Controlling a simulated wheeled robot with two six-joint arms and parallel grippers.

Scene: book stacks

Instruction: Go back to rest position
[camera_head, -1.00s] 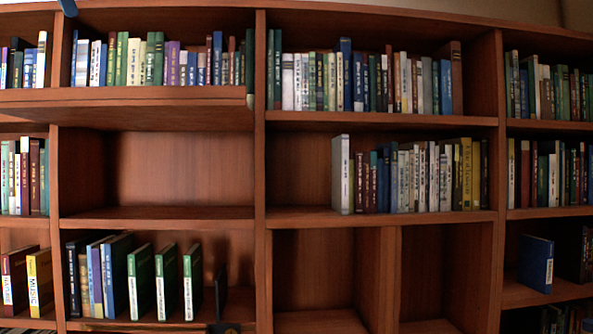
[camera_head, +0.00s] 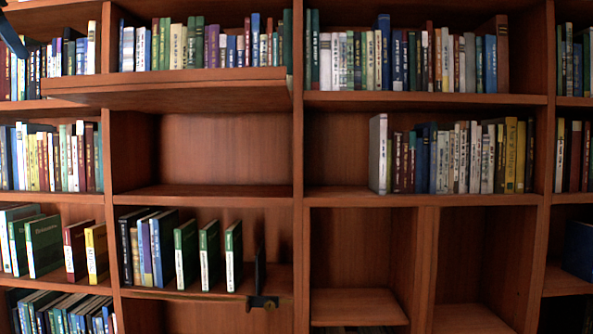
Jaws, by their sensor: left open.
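A small dark blue part of my left gripper (camera_head: 12,36) shows at the top left corner, in front of the upper left shelf. It is cut off by the frame edge. Nothing shows held in it, and it appears apart from the books. My right gripper is not in view.
A large wooden bookcase (camera_head: 298,150) fills the view, with rows of books on several shelves. Three green books (camera_head: 209,255) stand beside a thin black bookend (camera_head: 260,265) with a dark clamp at the shelf edge. Several lower compartments are empty.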

